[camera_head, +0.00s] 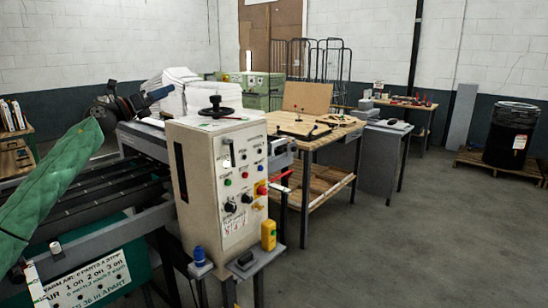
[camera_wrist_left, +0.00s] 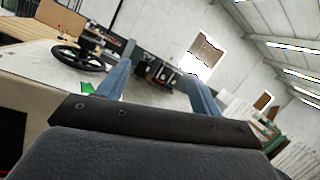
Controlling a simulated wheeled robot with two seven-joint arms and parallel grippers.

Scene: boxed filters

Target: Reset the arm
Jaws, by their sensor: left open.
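My left arm in its green sleeve comes in from the left in the head view. My left gripper (camera_head: 150,97) is raised above the machine bed, to the left of the beige control cabinet. In the left wrist view its two blue-grey fingers (camera_wrist_left: 160,66) stand well apart with nothing between them, so it is open and empty. My right arm and right gripper are not in view.
The control cabinet (camera_head: 218,185) with a black handwheel (camera_head: 216,108) stands close on the right of the gripper. White stacks (camera_head: 178,92) stand behind it. A wooden workbench (camera_head: 310,130) is farther back. The floor at the right is clear, before a black barrel (camera_head: 511,135).

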